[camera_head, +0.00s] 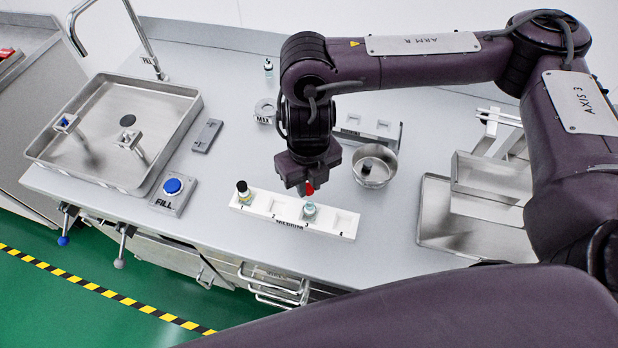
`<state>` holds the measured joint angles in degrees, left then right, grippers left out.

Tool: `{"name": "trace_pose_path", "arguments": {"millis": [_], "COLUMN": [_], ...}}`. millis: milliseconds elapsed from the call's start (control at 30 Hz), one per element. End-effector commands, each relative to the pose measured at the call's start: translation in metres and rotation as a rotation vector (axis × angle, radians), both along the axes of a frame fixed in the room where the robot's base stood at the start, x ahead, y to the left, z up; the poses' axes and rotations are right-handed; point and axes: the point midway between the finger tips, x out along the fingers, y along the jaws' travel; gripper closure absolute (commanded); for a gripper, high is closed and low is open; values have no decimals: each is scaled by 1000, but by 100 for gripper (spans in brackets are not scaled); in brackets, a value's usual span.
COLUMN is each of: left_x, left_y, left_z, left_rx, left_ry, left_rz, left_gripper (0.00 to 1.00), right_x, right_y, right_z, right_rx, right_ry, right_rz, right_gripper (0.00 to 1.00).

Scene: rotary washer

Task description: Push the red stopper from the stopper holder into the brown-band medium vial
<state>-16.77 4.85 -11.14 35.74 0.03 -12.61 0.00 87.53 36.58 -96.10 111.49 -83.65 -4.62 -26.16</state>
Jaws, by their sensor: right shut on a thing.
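My right gripper (305,187) points down over the white vial rack and is shut on the red stopper (309,188). The stopper is just above and behind a pale vial (309,211) in slot 3; I cannot tell whether they touch. A vial with a black top (243,192) and a yellowish part below it stands in slot 1. Band colours are too small to tell, so I cannot be sure which vial has the brown band. A pale slotted block (383,127) behind the gripper may be the stopper holder; my arm partly hides it. My left gripper is not in view.
The white rack (262,204) has empty slots 2 and 4. A metal bowl (375,178) with a dark thing inside stands to the right. A sink tray (88,172) and a blue FILL button (172,186) are left; metal trays (455,215) are right.

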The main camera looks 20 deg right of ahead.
Motion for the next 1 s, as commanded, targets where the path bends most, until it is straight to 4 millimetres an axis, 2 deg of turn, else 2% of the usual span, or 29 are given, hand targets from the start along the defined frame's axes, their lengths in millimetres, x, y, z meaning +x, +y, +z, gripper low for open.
{"name": "trace_pose_path", "arguments": {"millis": [33, 200, 500, 700, 1000], "left_x": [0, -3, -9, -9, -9], "left_y": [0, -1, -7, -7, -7], "left_z": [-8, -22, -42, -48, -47], "left_rx": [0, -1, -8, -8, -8], "left_ry": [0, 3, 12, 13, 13], "left_rz": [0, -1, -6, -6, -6], "left_gripper": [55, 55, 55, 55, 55], "right_x": [0, 0, 0, 0, 0], "right_y": [0, 0, 0, 0, 0], "right_z": [-8, -21, -44, -51, -51], "right_rx": [0, -1, 0, 0, 0], "right_ry": [0, 1, 1, -1, 0], "right_rz": [0, 0, 0, 0, 0], "right_gripper": [100, 100, 100, 100, 100]}}
